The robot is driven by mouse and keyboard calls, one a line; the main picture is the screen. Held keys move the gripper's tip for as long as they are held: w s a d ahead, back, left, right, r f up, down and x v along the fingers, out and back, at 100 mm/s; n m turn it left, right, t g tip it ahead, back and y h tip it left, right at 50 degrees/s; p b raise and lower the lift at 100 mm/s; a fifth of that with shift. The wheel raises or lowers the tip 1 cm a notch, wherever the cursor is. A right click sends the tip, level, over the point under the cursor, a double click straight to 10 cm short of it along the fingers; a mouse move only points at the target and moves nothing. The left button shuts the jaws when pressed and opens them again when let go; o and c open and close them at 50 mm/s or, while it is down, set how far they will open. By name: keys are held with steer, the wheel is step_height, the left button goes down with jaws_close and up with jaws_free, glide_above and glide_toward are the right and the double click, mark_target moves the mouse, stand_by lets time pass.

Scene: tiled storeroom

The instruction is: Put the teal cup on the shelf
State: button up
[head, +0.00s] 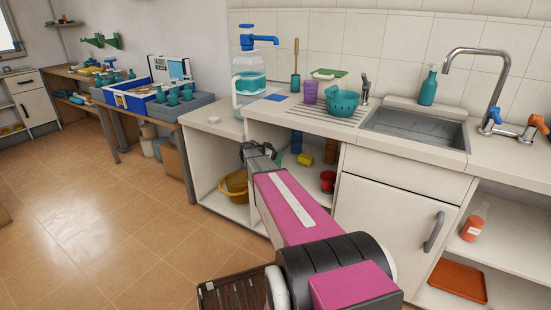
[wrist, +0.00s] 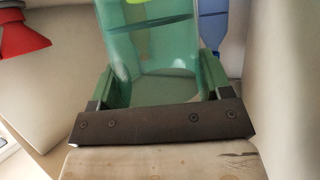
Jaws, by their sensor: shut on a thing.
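In the wrist view, my gripper (wrist: 162,78) is shut, its green fingers on both sides of the translucent teal cup (wrist: 160,50). Part of the cup runs out of the top of the picture. In the head view, my gripper (head: 263,152) is at the front of the open shelf (head: 258,207) under the counter. A small bit of green shows just beyond it there, and I cannot tell whether that is the cup or a finger. My arm hides part of the shelf.
The shelf holds a yellow basket (head: 234,186), a blue bottle (head: 296,142), a yellow item (head: 305,158) and a red cup (head: 328,181). On the counter above are a purple cup (head: 310,92), a teal colander (head: 342,104) and a water dispenser (head: 248,75).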

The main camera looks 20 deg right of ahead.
steer(key=shift+f, duration=1.1)
steer(key=shift+f, duration=0.15)
steer(key=o, duration=0.8)
